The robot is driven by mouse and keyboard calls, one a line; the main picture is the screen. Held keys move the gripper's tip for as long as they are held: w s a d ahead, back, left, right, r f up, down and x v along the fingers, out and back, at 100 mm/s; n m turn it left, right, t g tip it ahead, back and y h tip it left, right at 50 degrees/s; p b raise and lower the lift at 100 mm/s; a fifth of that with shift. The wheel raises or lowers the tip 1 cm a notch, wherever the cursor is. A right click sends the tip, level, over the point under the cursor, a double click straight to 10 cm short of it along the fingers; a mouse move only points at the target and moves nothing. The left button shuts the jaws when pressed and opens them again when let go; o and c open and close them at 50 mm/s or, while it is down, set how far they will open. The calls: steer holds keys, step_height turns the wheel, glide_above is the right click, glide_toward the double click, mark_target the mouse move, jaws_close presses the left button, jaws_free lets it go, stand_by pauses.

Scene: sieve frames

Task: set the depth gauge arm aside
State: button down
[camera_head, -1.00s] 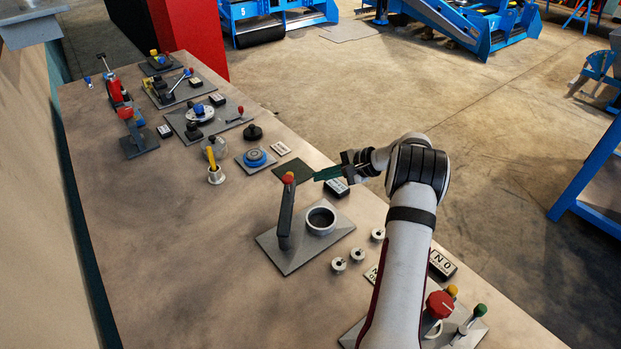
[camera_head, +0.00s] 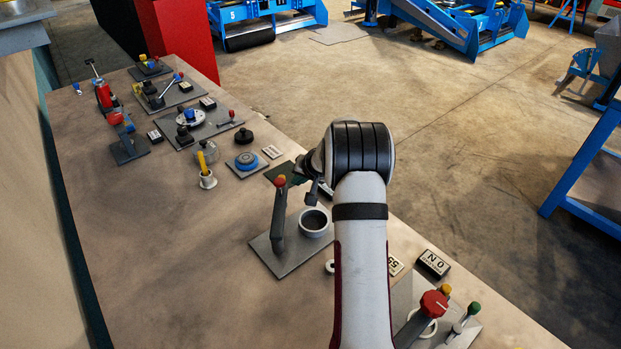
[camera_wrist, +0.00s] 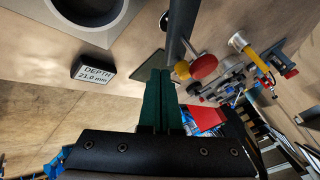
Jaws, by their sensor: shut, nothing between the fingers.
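The depth gauge arm (camera_head: 279,219) is a dark grey bar with a red and yellow knob (camera_head: 281,181) at its top. It stands steeply on a grey plate (camera_head: 271,261), left of a round grey cup (camera_head: 314,223). In the wrist view the bar (camera_wrist: 179,28) and its red knob (camera_wrist: 203,66) show just beyond and right of my fingertips. My gripper (camera_wrist: 160,76) has green fingers, shut together and empty, apart from the knob. In the head view my own arm hides most of the gripper.
A "DEPTH 21.0 mm" display (camera_wrist: 94,70) lies by the plate. Beyond are a blue dial (camera_head: 249,160), a cup with a yellow handle (camera_head: 206,179) and lever stations. A red knob (camera_head: 434,304) stands near right. The bench left of the plate is clear.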

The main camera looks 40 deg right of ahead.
steer(key=shift+w+a, duration=0.4)
steer(key=shift+w, duration=0.25)
steer(key=shift+w+a, duration=0.1)
steer(key=shift+w, duration=0.05)
steer(key=w+a+n+y, duration=0.3)
steer(key=w+a+n, duration=0.2)
steer(key=a+n, duration=0.1)
steer(key=shift+a+g+y, duration=0.4)
steer(key=shift+a, duration=0.4)
steer(key=shift+w, duration=0.1)
